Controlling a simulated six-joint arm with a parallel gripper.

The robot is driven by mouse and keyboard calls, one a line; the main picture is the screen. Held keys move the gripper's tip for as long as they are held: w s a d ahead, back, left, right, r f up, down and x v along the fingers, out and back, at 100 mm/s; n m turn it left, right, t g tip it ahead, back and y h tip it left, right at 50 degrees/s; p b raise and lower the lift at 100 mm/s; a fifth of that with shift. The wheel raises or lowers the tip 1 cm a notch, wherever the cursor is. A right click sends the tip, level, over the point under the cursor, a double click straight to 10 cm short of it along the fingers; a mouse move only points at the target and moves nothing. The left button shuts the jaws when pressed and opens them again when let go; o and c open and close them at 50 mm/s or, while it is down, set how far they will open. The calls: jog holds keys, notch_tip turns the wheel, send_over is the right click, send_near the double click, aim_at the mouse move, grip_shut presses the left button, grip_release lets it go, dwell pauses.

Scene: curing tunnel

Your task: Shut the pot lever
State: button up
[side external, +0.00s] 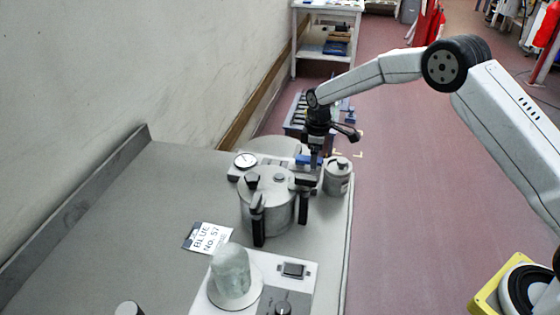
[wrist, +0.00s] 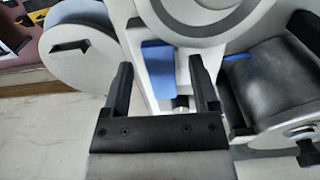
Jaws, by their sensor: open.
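The pot (side external: 267,207) is a grey metal cylinder with a lid and black clamps, standing on the bench. A small blue part (side external: 303,159), which looks like the lever, shows at its far right, beside my gripper (side external: 314,162). In the wrist view, my gripper (wrist: 161,80) is open, with its two black fingers apart. A blue block (wrist: 158,66) shows between the fingers, and a thin blue piece (wrist: 236,57) lies right of them. I cannot tell whether a finger touches the blue part. My gripper partly hides the lever in the side view.
A dial gauge (side external: 245,160) sits behind the pot. A lidded grey canister (side external: 338,178) stands right of it, near the bench edge. In front are a label card (side external: 208,238) and a translucent jar (side external: 230,270). The bench (side external: 130,225) is clear at left.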

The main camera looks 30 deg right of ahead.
jog(key=shift+f, duration=0.15)
grip_shut()
